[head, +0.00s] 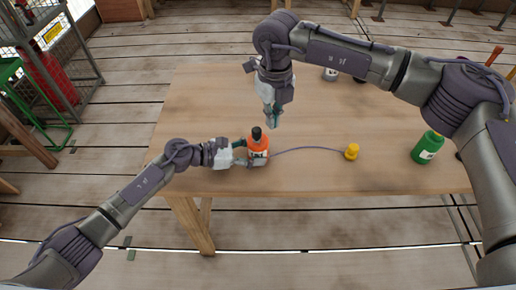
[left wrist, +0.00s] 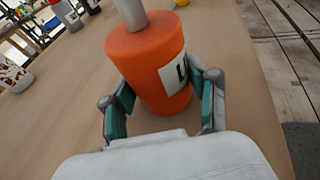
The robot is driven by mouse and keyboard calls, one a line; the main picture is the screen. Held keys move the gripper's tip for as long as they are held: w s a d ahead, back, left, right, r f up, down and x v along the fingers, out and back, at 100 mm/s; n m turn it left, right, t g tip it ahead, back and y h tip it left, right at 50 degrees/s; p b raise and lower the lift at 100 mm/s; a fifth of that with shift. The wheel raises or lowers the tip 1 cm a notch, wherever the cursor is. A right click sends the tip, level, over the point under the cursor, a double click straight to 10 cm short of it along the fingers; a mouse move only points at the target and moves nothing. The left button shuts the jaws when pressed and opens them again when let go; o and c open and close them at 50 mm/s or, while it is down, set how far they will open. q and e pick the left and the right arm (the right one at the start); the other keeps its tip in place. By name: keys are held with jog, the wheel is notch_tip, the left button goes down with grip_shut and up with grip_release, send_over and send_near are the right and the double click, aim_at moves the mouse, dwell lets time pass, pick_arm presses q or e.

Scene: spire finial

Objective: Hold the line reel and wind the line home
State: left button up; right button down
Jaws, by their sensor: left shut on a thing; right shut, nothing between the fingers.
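The orange line reel (head: 258,144) stands upright near the front edge of the table, with a dark knob on top and a white label. In the left wrist view the reel (left wrist: 150,62) sits between the two fingers, a grey post rising from its top. My left gripper (head: 252,161) is shut on the reel's body from the left. A thin purple-grey line (head: 308,149) runs from the reel across the table to a yellow end piece (head: 352,152). My right gripper (head: 272,118) is shut and empty, pointing down above and slightly right of the reel's knob, apart from it.
The wooden table (head: 215,95) is mostly bare on its left side. A green bottle (head: 427,147) stands at the right. A pale can (head: 330,74) stands at the back, partly behind my right arm. A patterned cup (left wrist: 14,75) shows in the left wrist view.

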aim_at(264, 146)
jog(key=shift+f, duration=0.15)
jog(key=shift+f, duration=1.4)
jog(key=shift+a, duration=0.2)
jog(key=shift+s+a, duration=0.2)
jog(key=shift+a, duration=0.2)
jog(key=shift+s+a, duration=0.35)
dwell(0.4)
